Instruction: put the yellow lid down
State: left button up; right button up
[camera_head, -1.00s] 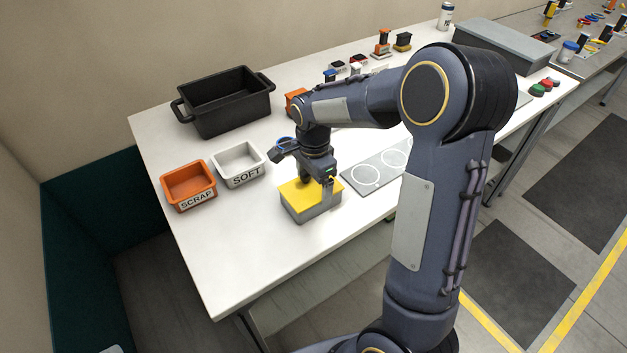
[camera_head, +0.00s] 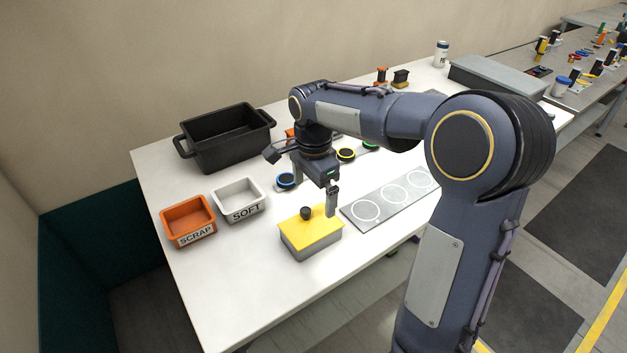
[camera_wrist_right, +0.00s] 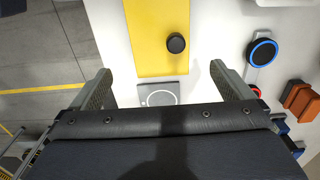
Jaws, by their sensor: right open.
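The yellow lid (camera_head: 318,232) lies flat on top of a grey box (camera_head: 312,250) near the table's front edge, its black knob (camera_head: 305,213) upright. In the right wrist view the lid (camera_wrist_right: 150,40) and knob (camera_wrist_right: 176,43) show beyond the fingers, with nothing touching them. My right gripper (camera_head: 322,192) is open and empty, above and slightly to the right of the knob. Both its fingers show apart in the wrist view (camera_wrist_right: 163,85). In the head view one finger is plain and the other is mostly hidden. My left gripper is not in view.
A grey plate with white circles (camera_head: 378,218) lies right of the box. The white SOFT bin (camera_head: 240,212), orange SCRAP bin (camera_head: 190,234) and black crate (camera_head: 232,150) stand to the left. Blue and yellow ringed pieces (camera_head: 286,181) lie behind. The table's front left is clear.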

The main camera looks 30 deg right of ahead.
jog(key=s+a+r+n+t+y, duration=0.2)
jog(key=s+r+n+t+y, duration=0.15)
jog(key=s+n, duration=0.65)
jog(key=s+a+f+n+t, duration=0.1)
jog(key=s+a+n, duration=0.1)
jog(key=s, duration=0.4)
jog(key=s+a+f+n+t, duration=0.1)
jog(key=s+a+f+n, duration=0.1)
jog(key=s, duration=0.4)
jog(key=shift+a+f+n, duration=0.3)
jog(key=shift+a+n, duration=0.4)
jog(key=shift+n, duration=0.1)
jog(key=shift+s, duration=0.1)
